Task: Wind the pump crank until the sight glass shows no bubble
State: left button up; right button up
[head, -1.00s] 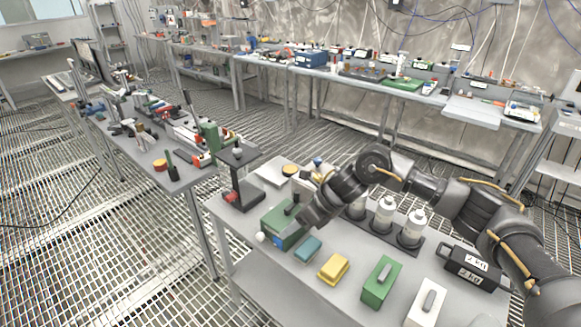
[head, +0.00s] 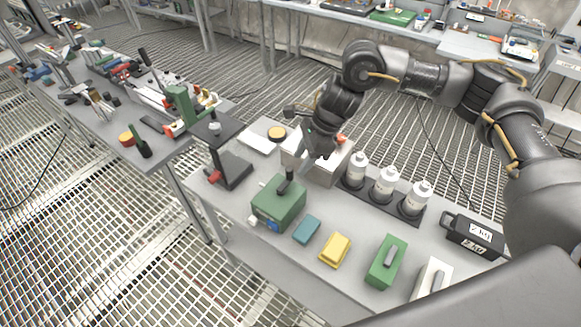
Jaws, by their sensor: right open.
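A green box (head: 278,204), which looks like the pump, stands on the near bench. A black upright handle (head: 287,181) is on its top. A white knob (head: 253,220) sticks out low on its left, possibly the crank grip. A small blue patch (head: 272,226) shows on its front; I cannot tell whether it is the sight glass, and no bubble can be made out. My right gripper (head: 302,163) points down just above and behind the green box, open, apparently apart from the knob. My left gripper is out of view.
Blue (head: 307,230), yellow (head: 335,249) and green (head: 386,262) blocks lie along the front. White bottles (head: 386,183) stand in a dark rack at right, beside a black case (head: 474,236). A white box (head: 322,166) is behind my gripper; a black-based stand (head: 231,169) is left.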

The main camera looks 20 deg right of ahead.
aim_at(290, 169)
jog(key=f, duration=0.1)
jog(key=w+a+f, duration=0.1)
jog(key=w+f+p, duration=0.1)
jog(key=f, duration=0.1)
jog(key=shift+w+a+f, duration=0.1)
jog(key=shift+w+a, duration=0.1)
jog(key=shift+a, duration=0.1)
jog(key=shift+w+a+f, duration=0.3)
jog(key=shift+w+f, duration=0.45)
jog(key=shift+f, duration=0.2)
jog(key=shift+w+a+f+p, duration=0.1)
jog(key=shift+a+f+p, duration=0.15)
jog(key=shift+f, duration=0.4)
jog(key=shift+s, duration=0.35)
jog(key=shift+w+f, duration=0.1)
jog(key=shift+f, duration=0.05)
jog(key=shift+c, duration=2.1)
grip_shut()
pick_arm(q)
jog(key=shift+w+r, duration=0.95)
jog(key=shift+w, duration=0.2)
